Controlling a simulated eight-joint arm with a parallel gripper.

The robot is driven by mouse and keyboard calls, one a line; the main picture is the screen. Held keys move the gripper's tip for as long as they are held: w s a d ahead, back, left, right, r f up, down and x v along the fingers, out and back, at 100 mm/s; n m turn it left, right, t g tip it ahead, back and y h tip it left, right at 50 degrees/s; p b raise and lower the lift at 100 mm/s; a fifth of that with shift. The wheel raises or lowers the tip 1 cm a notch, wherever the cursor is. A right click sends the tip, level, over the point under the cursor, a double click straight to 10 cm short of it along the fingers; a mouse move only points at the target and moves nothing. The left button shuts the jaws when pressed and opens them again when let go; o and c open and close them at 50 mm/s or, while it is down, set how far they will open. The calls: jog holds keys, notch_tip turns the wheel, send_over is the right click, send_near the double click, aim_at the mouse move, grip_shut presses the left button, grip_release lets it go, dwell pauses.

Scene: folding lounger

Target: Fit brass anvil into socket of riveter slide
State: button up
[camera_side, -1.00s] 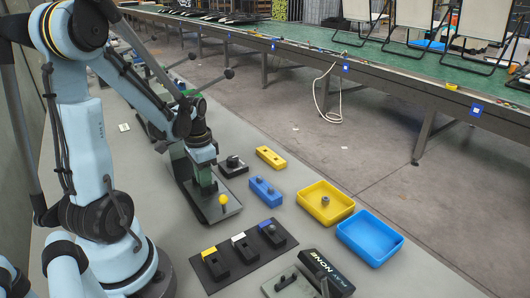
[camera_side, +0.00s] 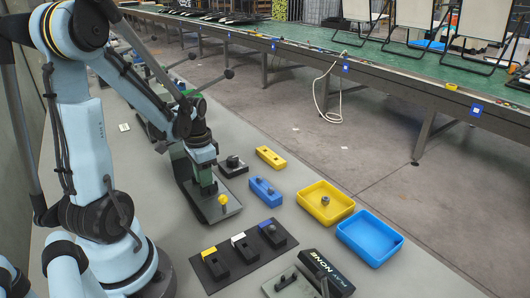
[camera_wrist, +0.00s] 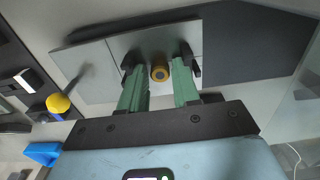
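The riveter stands on the bench with a grey base plate (camera_side: 226,208) and a lever with a yellow ball knob (camera_side: 222,199). The knob also shows at the left of the wrist view (camera_wrist: 58,103). My gripper (camera_side: 208,188) points down over the riveter. In the wrist view my gripper (camera_wrist: 160,62) has its green fingers with black tips apart. A round brass piece with a dark centre, apparently the brass anvil (camera_wrist: 160,73), lies between the tips with a gap on each side. I cannot tell whether it sits in the slide's socket. The side view hides it.
Right of the riveter are a yellow block (camera_side: 271,157), a blue block (camera_side: 265,191), a yellow tray (camera_side: 340,209) holding a grey part, and an empty blue tray (camera_side: 370,238). A dark mat (camera_side: 275,252) with several black holders lies in front. The conveyor (camera_side: 400,84) runs behind.

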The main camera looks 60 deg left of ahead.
notch_tip(320, 180, up, 12)
dwell(0.9)
jog(key=shift+d, duration=0.1)
jog(key=w+d+t, duration=0.2)
jog(key=d+t, duration=0.1)
jog(key=d, duration=0.6)
jog(key=w+d+t, duration=0.3)
jog(key=d+t, duration=0.1)
jog(key=d, duration=0.6)
jog(key=shift+w+f, duration=0.25)
jog(key=shift+f, duration=0.1)
